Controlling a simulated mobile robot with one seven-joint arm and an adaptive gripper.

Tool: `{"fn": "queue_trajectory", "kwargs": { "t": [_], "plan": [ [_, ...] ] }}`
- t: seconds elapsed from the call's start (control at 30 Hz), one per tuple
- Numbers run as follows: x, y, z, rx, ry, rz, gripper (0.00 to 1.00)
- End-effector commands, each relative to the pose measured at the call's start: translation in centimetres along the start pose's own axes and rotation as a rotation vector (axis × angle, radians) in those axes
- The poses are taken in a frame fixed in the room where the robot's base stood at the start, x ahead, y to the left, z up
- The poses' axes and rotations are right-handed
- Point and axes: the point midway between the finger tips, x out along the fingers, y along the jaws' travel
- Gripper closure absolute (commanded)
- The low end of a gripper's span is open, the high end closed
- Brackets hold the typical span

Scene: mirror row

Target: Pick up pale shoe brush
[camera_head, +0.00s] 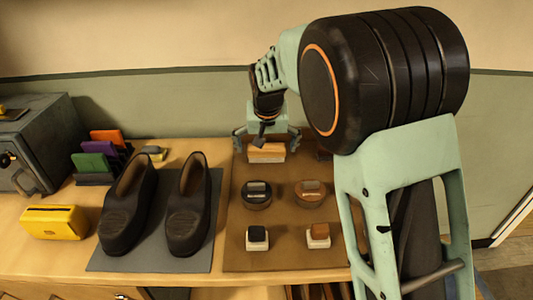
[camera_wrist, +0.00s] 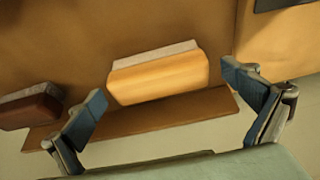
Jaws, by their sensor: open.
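The pale shoe brush (camera_head: 267,152) has a light wooden back and pale bristles. It lies at the far end of the brown mat (camera_head: 285,219). In the wrist view the pale brush (camera_wrist: 160,75) is near the middle, between and slightly beyond the fingertips. My gripper (camera_head: 267,140) is open above the pale brush, with one finger toward each of its ends. In the wrist view my open gripper (camera_wrist: 165,92) holds nothing, and both fingers are apart from the brush.
A dark reddish-brown brush (camera_wrist: 30,106) lies beside the pale one, near a finger. Black shoes (camera_head: 187,210) stand on a grey mat to the left.

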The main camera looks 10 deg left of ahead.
Motion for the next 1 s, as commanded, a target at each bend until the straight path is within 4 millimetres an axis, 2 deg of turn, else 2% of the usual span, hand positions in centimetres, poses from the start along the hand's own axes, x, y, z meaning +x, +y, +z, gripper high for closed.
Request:
{"fn": "queue_trajectory", "kwargs": {
  "t": [0.17, 0.5, 0.6, 0.87, 1.0],
  "plan": [
    [-0.1, 0.0, -0.1, 0.001, 0.001, 0.000, 0.01],
    [-0.1, 0.0, 0.0, 0.000, 0.001, 0.000, 0.39],
    [-0.1, 0.0, -0.1, 0.000, 0.001, 0.000, 0.47],
    [-0.2, 0.0, -0.1, 0.000, 0.002, 0.000, 0.47],
    [-1.1, 0.0, -0.5, 0.000, 0.003, 0.000, 0.47]
  ]
}}
